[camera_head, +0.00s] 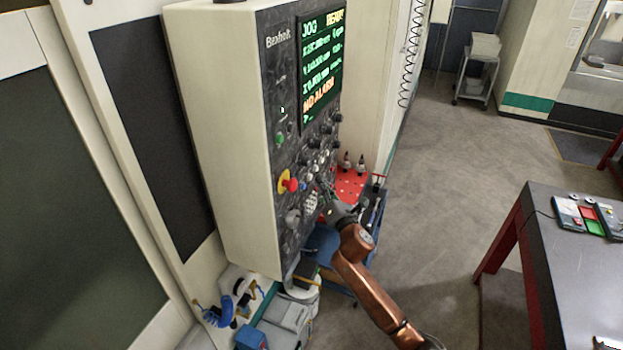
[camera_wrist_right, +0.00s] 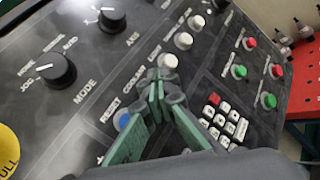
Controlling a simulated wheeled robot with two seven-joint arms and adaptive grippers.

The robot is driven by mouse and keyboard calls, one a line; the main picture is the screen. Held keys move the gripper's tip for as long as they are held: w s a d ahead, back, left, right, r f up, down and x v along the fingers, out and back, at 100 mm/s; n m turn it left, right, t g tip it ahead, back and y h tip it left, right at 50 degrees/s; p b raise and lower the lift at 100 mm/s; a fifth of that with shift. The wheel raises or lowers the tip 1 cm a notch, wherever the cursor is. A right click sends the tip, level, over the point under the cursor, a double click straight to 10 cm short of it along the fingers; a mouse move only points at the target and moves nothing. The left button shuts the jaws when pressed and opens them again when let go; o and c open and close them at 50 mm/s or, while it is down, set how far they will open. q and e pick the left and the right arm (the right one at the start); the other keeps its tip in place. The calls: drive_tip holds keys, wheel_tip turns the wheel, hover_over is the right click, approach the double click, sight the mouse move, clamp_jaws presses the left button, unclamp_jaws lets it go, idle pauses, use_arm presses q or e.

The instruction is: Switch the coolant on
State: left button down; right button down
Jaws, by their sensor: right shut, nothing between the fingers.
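The dark control panel (camera_head: 277,160) of the machine stands in the middle of the head view, with its screen lit and reading "NO ALARM". My right gripper (camera_head: 326,190) is at the panel's lower right, among its buttons. In the right wrist view the gripper (camera_wrist_right: 158,88) is shut and empty, with its fingertips at the panel beside a label that seems to read "COOLANT". The fingertips hide what lies directly behind them, and contact cannot be told. A blue button (camera_wrist_right: 122,121) labelled "RESET" is at lower left of the tips, and a white button (camera_wrist_right: 169,61) is just above. My left gripper is not in view.
A red and yellow emergency stop (camera_head: 289,184) sticks out left of the gripper. Black knobs (camera_wrist_right: 56,71) and red and green buttons (camera_wrist_right: 240,72) flank the fingers. A red pegboard (camera_head: 352,183) stands behind the panel. A grey table (camera_head: 570,270) is at right; open floor lies between.

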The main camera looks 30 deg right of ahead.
idle(0.8)
drive_tip(key=shift+w+a, duration=0.25)
drive_tip(key=shift+w, duration=0.1)
drive_tip(key=shift+w+a, duration=0.25)
drive_tip(key=shift+a, duration=0.05)
idle(0.7)
drive_tip(key=shift+s+d, duration=0.55)
drive_tip(key=shift+s, duration=0.05)
idle(0.4)
drive_tip(key=s+d+p, duration=0.1)
drive_tip(key=s+d, duration=0.2)
drive_tip(key=shift+s+d, duration=0.1)
drive_tip(key=shift+s, duration=0.3)
